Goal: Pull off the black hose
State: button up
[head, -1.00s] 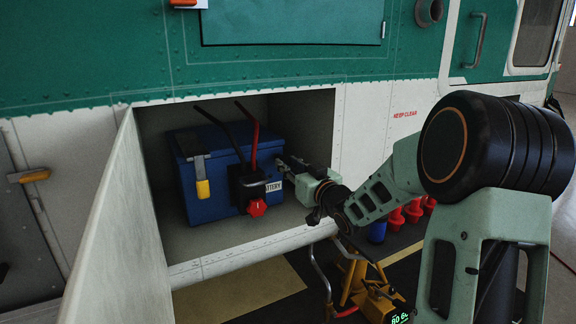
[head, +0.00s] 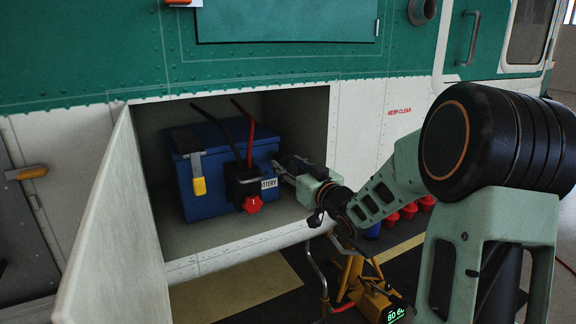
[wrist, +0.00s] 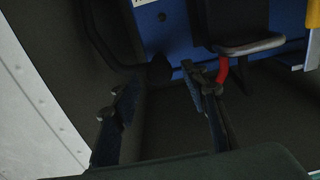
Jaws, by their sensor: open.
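The blue battery (head: 212,200) sits in the open compartment. In the wrist view, a black hose (wrist: 102,45) comes down at the upper left and bends to a dark end piece (wrist: 158,69) by the blue battery side (wrist: 168,35). I cannot clearly pick this hose out in the head view, where my gripper covers that side. My gripper (head: 284,169) is at the battery's right side, inside the compartment. In the wrist view, my gripper (wrist: 160,78) is open, its fingers apart with nothing held between them. The hose's end piece shows beyond the gap, and I cannot tell whether they touch.
A black cable (head: 215,130) and a red cable (head: 251,140) rise from a black connector (head: 243,182) with a red knob (head: 253,204). The compartment door (head: 115,225) stands open at left. A yellow stand (head: 358,280) is below my arm.

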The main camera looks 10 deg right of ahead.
jog(key=v, duration=1.1)
jog(key=shift+s, duration=0.15)
